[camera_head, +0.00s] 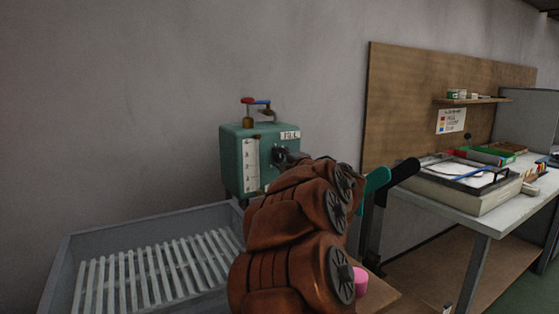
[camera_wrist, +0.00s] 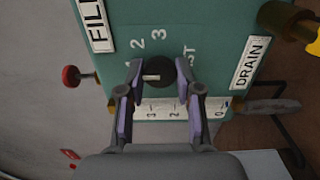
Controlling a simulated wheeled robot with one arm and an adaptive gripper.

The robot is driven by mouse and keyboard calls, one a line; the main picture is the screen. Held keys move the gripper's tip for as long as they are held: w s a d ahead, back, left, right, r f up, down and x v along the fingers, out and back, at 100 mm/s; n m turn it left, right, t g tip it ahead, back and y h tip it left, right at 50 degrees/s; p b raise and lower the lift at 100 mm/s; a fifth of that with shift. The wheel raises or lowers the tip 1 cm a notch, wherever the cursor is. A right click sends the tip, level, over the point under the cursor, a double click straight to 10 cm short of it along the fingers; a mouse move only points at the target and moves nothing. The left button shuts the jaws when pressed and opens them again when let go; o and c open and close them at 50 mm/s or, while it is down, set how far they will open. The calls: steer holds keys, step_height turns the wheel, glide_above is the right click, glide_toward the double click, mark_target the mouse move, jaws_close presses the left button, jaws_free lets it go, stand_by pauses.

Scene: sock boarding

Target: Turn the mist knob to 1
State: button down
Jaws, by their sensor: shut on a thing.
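The teal box (camera_head: 237,168) stands on the wall side in the head view, and its face fills much of the wrist view (camera_wrist: 190,25). The black mist knob (camera_wrist: 162,68) sits on this face with a white pointer mark directed left in the wrist view. The digits 2 and 3 show above it; the 1 at its left is partly hidden by a finger, and a label ending in "ST" is at its right. My gripper (camera_wrist: 160,76) has one finger on each side of the knob and is shut on it. In the head view my arm hides most of the gripper.
A grey slatted basin (camera_head: 215,214) lies below at left. A white table (camera_head: 485,217) with a tray and several small items is at right.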

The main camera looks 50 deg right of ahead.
steer(key=c, duration=0.8)
jaws_free()
steer(key=v, duration=1.2)
